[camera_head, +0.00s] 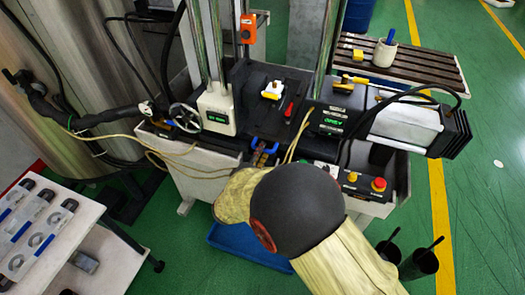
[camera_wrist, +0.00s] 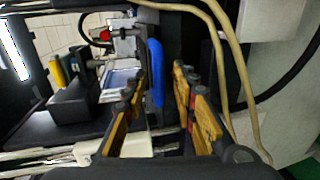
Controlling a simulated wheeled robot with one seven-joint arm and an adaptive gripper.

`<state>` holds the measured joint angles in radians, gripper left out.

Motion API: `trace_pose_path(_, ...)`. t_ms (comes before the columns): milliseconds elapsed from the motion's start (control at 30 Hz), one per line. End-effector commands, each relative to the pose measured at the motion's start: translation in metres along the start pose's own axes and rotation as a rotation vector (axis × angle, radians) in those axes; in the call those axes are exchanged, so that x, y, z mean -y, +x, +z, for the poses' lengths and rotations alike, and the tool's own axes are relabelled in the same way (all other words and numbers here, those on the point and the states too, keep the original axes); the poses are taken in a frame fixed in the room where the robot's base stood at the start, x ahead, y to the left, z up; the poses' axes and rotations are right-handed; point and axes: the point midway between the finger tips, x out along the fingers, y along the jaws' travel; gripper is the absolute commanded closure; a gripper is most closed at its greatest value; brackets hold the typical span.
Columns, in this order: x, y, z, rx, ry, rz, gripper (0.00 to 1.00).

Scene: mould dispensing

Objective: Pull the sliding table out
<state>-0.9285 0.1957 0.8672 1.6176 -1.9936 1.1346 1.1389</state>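The sliding table appears to be the dark flat plate (camera_head: 262,122) in the middle of the machine, with a blue handle (camera_head: 268,149) at its near edge. In the wrist view the blue handle (camera_wrist: 156,72) is an upright bar at the centre. My gripper (camera_wrist: 160,85) is open, with its orange-brown fingers apart and the handle showing between their tips. I cannot tell whether either finger touches it. In the head view my gripper (camera_head: 262,158) is just on the near side of the handle, mostly hidden by my arm.
A white-and-yellow part (camera_head: 272,90) and a red-handled item (camera_head: 289,110) are on the plate. Tan cables (camera_head: 299,135) hang close on the right of my gripper. A control panel with a red button (camera_head: 378,184) is at the right, and a blue bin (camera_head: 240,245) is below.

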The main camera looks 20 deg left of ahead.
Motion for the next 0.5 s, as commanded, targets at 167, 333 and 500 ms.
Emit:
trace_pose_path(167, 0.000, 0.017, 0.000, 0.000, 0.000, 0.000, 0.72)
trace_pose_path(333, -0.001, 0.020, -0.001, -0.001, -0.001, 0.000, 0.72)
trace_pose_path(500, -0.001, 0.020, -0.001, -0.001, -0.001, 0.000, 0.73)
